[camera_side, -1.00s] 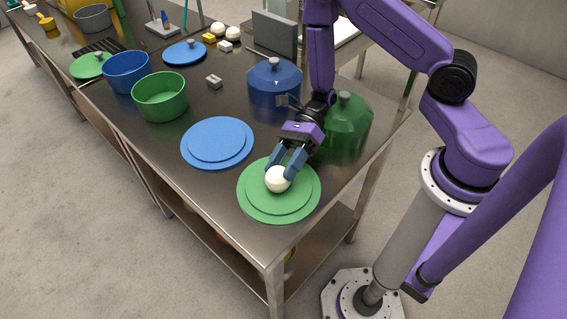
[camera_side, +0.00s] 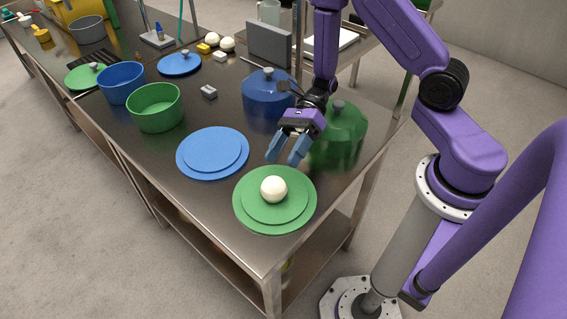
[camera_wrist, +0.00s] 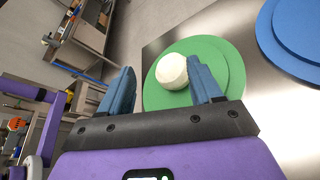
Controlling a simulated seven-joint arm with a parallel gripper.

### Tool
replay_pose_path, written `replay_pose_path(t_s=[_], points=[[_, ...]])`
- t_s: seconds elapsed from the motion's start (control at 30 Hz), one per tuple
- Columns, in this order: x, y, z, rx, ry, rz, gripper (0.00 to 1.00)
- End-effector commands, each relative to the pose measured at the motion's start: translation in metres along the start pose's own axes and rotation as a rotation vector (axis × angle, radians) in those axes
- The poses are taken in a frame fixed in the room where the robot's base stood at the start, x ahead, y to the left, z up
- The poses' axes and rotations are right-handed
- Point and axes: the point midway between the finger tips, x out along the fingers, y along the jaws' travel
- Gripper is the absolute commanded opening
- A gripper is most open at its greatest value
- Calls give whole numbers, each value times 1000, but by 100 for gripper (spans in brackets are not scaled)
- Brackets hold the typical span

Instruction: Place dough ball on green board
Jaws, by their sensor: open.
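A cream-white dough ball (camera_side: 274,188) rests on the round green board (camera_side: 246,216) at the near end of the steel table. In the wrist view the dough ball (camera_wrist: 172,71) sits on the green board (camera_wrist: 229,68), beyond my fingertips. My gripper (camera_side: 287,158) is open and empty, above and behind the ball, apart from it. Both blue-grey fingers of my gripper (camera_wrist: 164,84) show in the wrist view with a wide gap between them.
A round blue board (camera_side: 212,153) lies left of the green board. A blue lidded pot (camera_side: 266,95) and a green lidded pot (camera_side: 343,130) stand close behind my gripper. A green open pot (camera_side: 155,108) and a blue open pot (camera_side: 122,84) stand farther left.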

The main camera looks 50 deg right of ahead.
Motion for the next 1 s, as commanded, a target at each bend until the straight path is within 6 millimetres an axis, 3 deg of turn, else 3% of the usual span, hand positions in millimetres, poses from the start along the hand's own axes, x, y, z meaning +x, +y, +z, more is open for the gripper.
replay_pose_path(t_s=[0.3,0.63,0.77,1.0], points=[[-10,14,25,-1,0,1,64],[-9,25,30,-46,27,33,64],[-4,60,29,-235,133,162,64],[-15,146,5,-844,428,554,64]])
